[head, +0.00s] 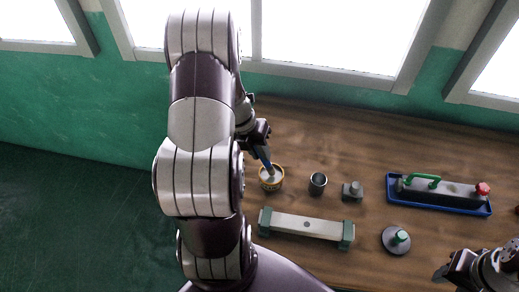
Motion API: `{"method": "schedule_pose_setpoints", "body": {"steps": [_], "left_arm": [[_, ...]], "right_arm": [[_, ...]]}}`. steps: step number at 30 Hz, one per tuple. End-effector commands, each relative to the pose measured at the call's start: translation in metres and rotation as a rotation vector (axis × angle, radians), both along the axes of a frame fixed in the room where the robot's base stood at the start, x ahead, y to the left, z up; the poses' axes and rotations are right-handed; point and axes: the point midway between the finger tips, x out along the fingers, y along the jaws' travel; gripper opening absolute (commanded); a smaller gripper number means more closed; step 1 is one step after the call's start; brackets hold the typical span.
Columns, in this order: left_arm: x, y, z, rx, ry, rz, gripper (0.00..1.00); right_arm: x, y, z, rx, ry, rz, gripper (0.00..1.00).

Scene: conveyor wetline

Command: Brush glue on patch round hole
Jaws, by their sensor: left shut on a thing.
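My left gripper (262,146) is shut on a brush with a blue handle (265,159). The brush points down into a yellow pot (271,185) with whitish glue in it; its bristles cannot be made out. A pale strip (285,222) lies in front of the pot, with a small dark round spot, seemingly the hole, near its middle. Green end pieces (348,236) sit at both ends of the strip. No glue can be made out round the spot at this size. My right gripper (447,270) is at the lower right, away from the strip; its jaw opening is unclear.
A grey cup (317,184) and a small grey block with a knob (352,191) stand right of the pot. A blue tray (456,208) holds a grey tool with a green handle and red knob.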

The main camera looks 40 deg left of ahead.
Motion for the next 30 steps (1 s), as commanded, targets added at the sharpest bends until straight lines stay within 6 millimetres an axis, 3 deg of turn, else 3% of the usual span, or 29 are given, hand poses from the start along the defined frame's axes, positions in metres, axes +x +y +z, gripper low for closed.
{"method": "schedule_pose_setpoints", "body": {"steps": [30], "left_arm": [[0.0,0.0,-0.012,0.0,0.0,0.0,0.0]], "right_arm": [[0.0,0.0,-0.006,0.0,0.0,0.0,0.43]]}}
